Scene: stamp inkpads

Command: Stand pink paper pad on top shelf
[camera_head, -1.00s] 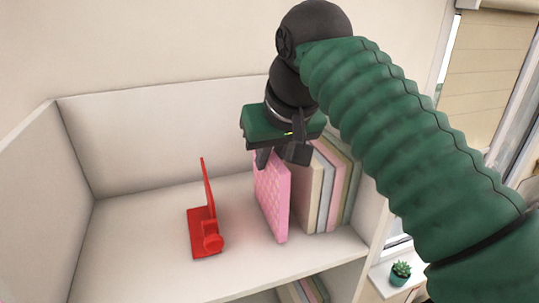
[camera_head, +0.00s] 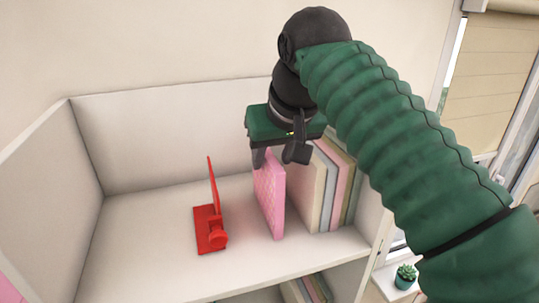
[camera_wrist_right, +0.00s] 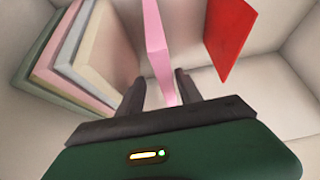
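The pink paper pad (camera_head: 270,197) stands upright on the top shelf (camera_head: 150,245), between a red stand and a row of books. My right gripper (camera_head: 278,158) is over its top edge. In the right wrist view, the pad (camera_wrist_right: 157,45) lies between the two spread fingers of the right gripper (camera_wrist_right: 160,84), with gaps visible on both sides. The right gripper is open. My left gripper is not in view.
A red stand (camera_head: 211,230) with an upright plate is left of the pad. Several books (camera_head: 330,190) stand to the right. The shelf's left part is clear, bounded by side and back walls. A small potted plant (camera_head: 405,276) sits lower right.

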